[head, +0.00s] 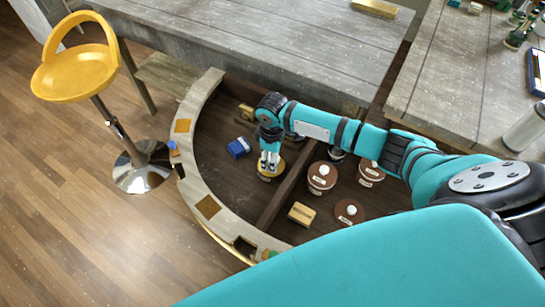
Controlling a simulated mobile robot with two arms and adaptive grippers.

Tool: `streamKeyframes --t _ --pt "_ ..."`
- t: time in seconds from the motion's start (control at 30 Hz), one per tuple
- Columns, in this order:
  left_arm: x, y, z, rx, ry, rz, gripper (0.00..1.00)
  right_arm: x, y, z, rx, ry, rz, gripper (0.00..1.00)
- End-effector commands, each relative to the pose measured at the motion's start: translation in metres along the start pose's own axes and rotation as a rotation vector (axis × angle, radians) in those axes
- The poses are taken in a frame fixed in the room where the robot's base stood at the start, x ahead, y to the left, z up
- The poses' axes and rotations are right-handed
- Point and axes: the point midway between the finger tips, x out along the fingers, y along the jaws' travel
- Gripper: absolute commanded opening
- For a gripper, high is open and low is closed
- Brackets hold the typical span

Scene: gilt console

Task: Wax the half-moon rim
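The half-moon rim (190,163) is a pale, curved wooden band around a dark recessed interior, below the grey tabletop. Tan squares (207,206) (182,125) lie on it, and a small blue item (173,149) sits at its outer left edge. My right gripper (269,161) points down inside the recess, with its fingertips at a small yellow-topped round tin (271,175). The gripper partly covers the tin, and I cannot tell whether the fingers grip it. A blue block (238,148) lies just left of the gripper. My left gripper is out of view.
Brown lidded pots (321,177) and a yellow box (301,213) stand right of a divider (277,202). A yellow stool (76,64) stands left of the rim. The grey tabletop (250,40) is mostly clear; a bottle (524,128) stands on the right table.

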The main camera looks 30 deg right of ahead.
Motion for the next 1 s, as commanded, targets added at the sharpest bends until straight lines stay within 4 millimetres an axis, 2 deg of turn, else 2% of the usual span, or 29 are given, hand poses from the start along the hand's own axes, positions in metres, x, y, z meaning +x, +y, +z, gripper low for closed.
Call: streamKeyframes --t 1.0 --pt "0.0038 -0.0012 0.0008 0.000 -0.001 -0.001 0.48 0.0080 -0.0002 -0.0002 0.000 0.000 -0.001 0.23"
